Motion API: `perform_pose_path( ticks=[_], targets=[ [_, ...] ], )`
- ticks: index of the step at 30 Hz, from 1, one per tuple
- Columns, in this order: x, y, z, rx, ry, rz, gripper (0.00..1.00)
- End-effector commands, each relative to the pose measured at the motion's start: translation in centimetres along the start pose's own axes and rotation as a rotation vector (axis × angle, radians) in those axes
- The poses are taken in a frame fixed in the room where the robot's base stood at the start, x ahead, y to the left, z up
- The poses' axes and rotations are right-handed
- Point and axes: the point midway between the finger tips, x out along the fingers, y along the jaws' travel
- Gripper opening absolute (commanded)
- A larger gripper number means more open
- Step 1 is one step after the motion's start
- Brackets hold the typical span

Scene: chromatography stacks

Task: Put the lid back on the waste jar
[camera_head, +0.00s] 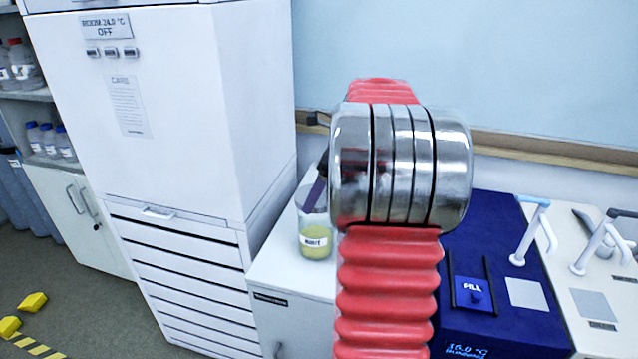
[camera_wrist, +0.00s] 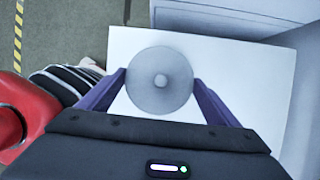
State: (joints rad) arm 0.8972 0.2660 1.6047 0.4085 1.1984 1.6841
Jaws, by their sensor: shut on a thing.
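The waste jar (camera_head: 316,243), clear with yellow-green liquid and a white label, stands upright on the white counter in the head view. My gripper (camera_wrist: 159,80) has its two purple fingers at opposite sides of the round grey lid (camera_wrist: 160,66), which has a small knob at its middle. The fingers are shut on the lid. In the wrist view the jar is hidden beneath the lid. I cannot tell whether the lid touches the jar.
A tall white cabinet (camera_head: 150,110) stands left of the jar. The white counter (camera_wrist: 235,75) around the lid is clear in the wrist view. A blue unit (camera_head: 505,255) with a fill button stands to the right. Yellow blocks (camera_head: 33,302) lie on the floor.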

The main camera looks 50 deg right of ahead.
Motion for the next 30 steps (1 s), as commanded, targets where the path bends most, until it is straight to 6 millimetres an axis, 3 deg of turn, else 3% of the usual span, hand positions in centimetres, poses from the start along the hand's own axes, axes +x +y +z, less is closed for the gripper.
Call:
perform_pose_path(
  ticks=[9,30],
  targets=[
    [1.6,0.0,-0.7,0.002,0.0,0.0,0.64],
    [1.6,-0.1,-0.8,0.003,0.0,-0.001,0.64]
  ],
)
